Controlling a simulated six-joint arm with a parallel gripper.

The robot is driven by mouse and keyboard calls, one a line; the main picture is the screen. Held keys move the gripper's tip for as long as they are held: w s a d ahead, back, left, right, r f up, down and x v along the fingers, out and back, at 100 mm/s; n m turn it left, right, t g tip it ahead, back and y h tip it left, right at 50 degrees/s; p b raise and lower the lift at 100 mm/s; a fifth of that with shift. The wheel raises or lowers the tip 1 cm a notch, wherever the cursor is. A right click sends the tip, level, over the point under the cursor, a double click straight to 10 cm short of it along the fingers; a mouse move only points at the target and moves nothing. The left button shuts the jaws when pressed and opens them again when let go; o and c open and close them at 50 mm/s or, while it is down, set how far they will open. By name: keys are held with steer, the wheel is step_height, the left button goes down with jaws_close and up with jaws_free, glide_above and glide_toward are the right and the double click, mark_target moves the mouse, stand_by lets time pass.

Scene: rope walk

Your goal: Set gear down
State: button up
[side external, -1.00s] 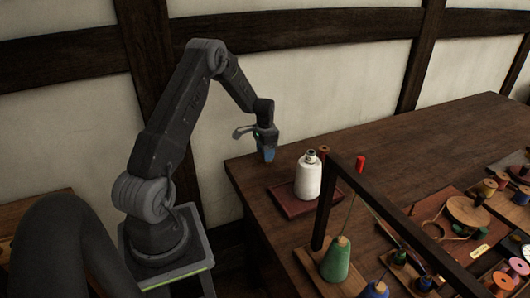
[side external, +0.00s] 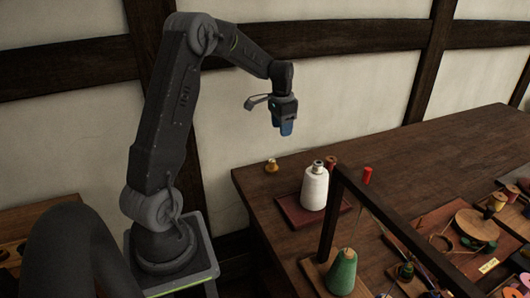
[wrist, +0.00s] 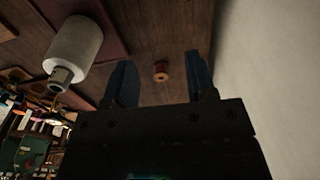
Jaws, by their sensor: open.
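A small brass-coloured piece (side external: 271,165), which I take to be the gear, stands on the table near its back left corner in the side view. It is too small to make out teeth. My gripper (side external: 287,130) hangs above it and slightly to the right, pointing down, open and clear of the table. In the wrist view the two blue fingers of my gripper (wrist: 160,62) are apart with nothing held between them. A small reddish-brown round piece (wrist: 161,70) shows beyond them on the table; I cannot tell whether it is the gear or a spool.
A dark frame (side external: 337,195) and a green cone (side external: 341,270) stand nearer the camera. The wall runs behind the table.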

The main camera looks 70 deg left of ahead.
steer(key=s+d+r+t, duration=0.1)
steer(key=s+d+r, duration=0.3)
steer(key=d, duration=0.5)
steer(key=s+d+r+t, duration=0.1)
steer(key=s+d+r, duration=0.1)
steer(key=d+r, duration=0.6)
steer(key=s+d+t, duration=0.3)
steer(key=s+d, duration=1)
steer(key=shift+s+f, duration=0.2)
steer(key=shift+f, duration=0.2)
